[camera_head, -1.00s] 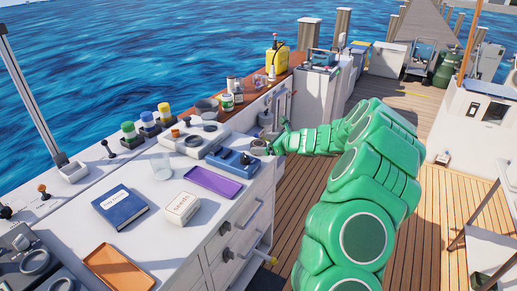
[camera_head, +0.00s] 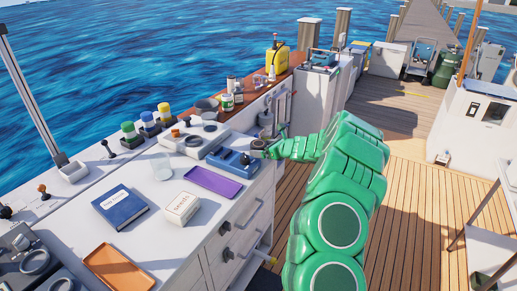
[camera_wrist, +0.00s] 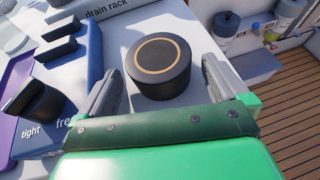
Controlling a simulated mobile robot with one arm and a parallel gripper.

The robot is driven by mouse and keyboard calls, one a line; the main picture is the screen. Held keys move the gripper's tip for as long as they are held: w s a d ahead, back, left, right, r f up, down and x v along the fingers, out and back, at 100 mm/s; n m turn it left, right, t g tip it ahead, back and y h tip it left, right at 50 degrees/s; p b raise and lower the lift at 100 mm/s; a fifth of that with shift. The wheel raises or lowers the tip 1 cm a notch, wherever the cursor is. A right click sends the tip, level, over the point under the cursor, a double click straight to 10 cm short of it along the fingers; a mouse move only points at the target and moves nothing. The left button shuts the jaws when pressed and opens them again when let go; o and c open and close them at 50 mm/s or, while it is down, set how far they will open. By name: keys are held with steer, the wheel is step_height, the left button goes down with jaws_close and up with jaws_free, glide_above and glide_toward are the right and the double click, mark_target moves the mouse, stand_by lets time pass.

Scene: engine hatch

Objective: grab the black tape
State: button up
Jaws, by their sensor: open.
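The black tape (camera_wrist: 158,66) appears as a squat black roll with a tan ring on its top in the wrist view. It stands upright on the pale counter, between and just beyond my gripper's fingertips. My gripper (camera_wrist: 163,84) is open, with one grey finger on each side of the roll; I cannot tell whether either finger touches it. In the head view, my gripper (camera_head: 271,148) is at the counter's right edge, beside the blue lever block, and the roll (camera_head: 257,144) shows small and dark at its tip.
The blue lever block (camera_head: 233,160) stands close on the left; its black levers show in the wrist view. A purple tray (camera_head: 213,183), a seeds box (camera_head: 182,207) and a blue book (camera_head: 121,207) lie nearer. Bottles (camera_wrist: 240,30) stand beyond on the right.

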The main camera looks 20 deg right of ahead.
mark_target(254, 141)
steer(key=shift+x, duration=0.9)
steer(key=shift+r, duration=0.1)
steer(key=shift+c, duration=0.3)
steer(key=c, duration=1)
steer(key=shift+r, duration=0.45)
step_height(254, 141, up, 2)
steer(key=shift+r, duration=0.1)
steer(key=s+r, duration=0.3)
steer(key=s, duration=0.1)
steer(key=s+a+r, duration=0.1)
steer(key=s+r, duration=0.2)
steer(key=s, duration=0.2)
steer(key=s+r, duration=0.4)
steer(key=s, duration=0.1)
steer(key=shift+a, duration=0.35)
